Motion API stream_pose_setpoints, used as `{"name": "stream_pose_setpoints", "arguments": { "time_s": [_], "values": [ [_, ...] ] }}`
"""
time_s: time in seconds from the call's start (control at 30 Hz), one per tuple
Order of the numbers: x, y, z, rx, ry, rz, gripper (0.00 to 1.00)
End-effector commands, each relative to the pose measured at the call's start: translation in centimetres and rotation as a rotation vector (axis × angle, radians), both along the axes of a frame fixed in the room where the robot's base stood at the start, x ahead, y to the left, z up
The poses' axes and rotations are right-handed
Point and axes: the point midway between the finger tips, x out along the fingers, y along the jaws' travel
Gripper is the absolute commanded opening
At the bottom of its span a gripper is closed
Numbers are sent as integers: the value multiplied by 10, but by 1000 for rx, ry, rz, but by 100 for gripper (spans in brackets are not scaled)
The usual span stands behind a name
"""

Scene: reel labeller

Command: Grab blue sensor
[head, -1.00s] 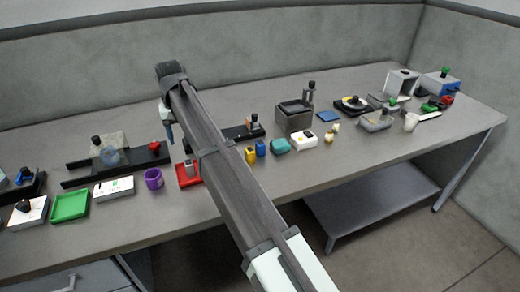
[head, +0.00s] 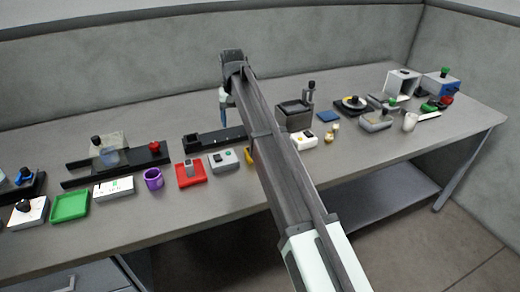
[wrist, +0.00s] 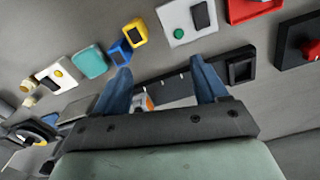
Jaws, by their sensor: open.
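The blue sensor (wrist: 119,52) is a small blue block on the bench, beside a yellow block (wrist: 135,33) of like shape. In the head view my arm hides the blue sensor; a bit of the yellow block (head: 250,156) shows at the arm's edge. My gripper (wrist: 161,68) is open, with nothing between its blue fingers. In the wrist view the blue sensor lies just beyond the left fingertip, apart from the grip space as far as I can tell. In the head view my gripper (head: 222,108) hangs above the black rail.
A black rail device (head: 215,139) lies beneath my gripper. Near the sensor are a teal block (wrist: 90,63), a white box with a green button (wrist: 187,22) and a red tray (head: 190,173). A dark grey bin (head: 294,116) stands to the right. The back of the bench is clear.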

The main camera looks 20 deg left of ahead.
Motion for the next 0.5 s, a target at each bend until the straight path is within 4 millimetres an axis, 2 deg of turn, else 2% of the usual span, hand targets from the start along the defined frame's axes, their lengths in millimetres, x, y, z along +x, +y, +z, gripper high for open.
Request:
{"name": "stream_pose_setpoints", "arguments": {
  "time_s": [0.03, 0.17, 0.27, 0.5],
  "values": [
    [10, -10, 1, 0, 0, -17, 72],
    [32, -31, 2, 1, -1, -45, 72],
    [47, -46, 3, 1, -1, -7, 72],
    [62, -60, 5, 0, 0, 194, 72]
  ]
}}
